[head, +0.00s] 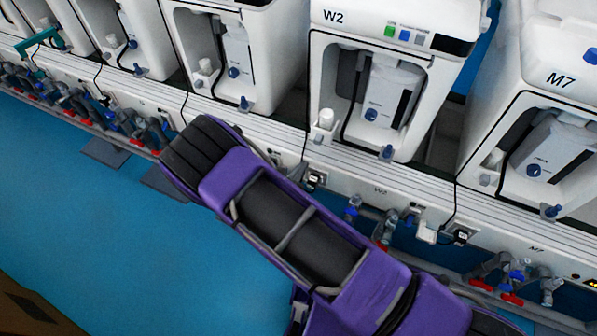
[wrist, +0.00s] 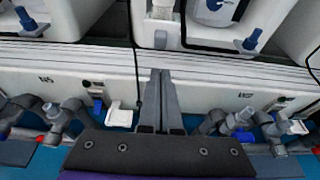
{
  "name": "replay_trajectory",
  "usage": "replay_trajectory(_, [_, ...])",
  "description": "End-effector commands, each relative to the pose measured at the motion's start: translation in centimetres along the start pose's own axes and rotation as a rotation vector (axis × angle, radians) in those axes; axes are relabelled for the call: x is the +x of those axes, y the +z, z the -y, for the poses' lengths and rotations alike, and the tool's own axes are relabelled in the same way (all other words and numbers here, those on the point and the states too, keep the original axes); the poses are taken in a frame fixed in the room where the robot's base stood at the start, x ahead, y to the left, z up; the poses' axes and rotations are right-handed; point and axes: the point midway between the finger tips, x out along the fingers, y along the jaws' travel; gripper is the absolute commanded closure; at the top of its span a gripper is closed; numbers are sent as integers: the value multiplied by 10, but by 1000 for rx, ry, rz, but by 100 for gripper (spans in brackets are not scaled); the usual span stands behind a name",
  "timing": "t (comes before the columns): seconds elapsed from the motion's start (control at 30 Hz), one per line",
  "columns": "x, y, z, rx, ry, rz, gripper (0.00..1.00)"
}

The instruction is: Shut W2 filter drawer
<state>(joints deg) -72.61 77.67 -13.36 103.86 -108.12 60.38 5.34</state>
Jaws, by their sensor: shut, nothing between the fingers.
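The white W2 machine (head: 390,60) stands in the back row in the head view, with an open front recess holding a white canister (head: 392,92). A small white drawer-like box (head: 426,236) sticks out of the rail front, right of the rail's lower label; I take it as the likely filter drawer. In the wrist view a similar white box (wrist: 298,127) is at the far right. My gripper (wrist: 161,78) is shut and empty, fingers pointing at the rail front, left of that label and apart from that box. My arm hides the gripper in the head view.
Another white box (wrist: 119,115) sticks out of the rail just left of my fingers. Grey valves with blue knobs (wrist: 242,117) flank the fingers. The M7 machine (head: 555,110) stands at right. Blue floor (head: 90,230) is clear at left.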

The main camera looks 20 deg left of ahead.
Motion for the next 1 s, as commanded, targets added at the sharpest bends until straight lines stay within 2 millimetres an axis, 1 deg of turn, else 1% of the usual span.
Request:
replay_trajectory(0.03, [13, -1, 1, 2, -3, 3, 100])
replay_trajectory(0.2, [47, -1, 1, 2, -2, 2, 100])
replay_trajectory(0.3, [62, 6, 0, 3, -1, 2, 100])
replay_trajectory(0.4, [72, 9, 0, 2, -1, 1, 100])
replay_trajectory(0.57, [80, 12, 0, 0, 0, 0, 100])
replay_trajectory(1.0, [83, 13, 0, 1, -1, 1, 100])
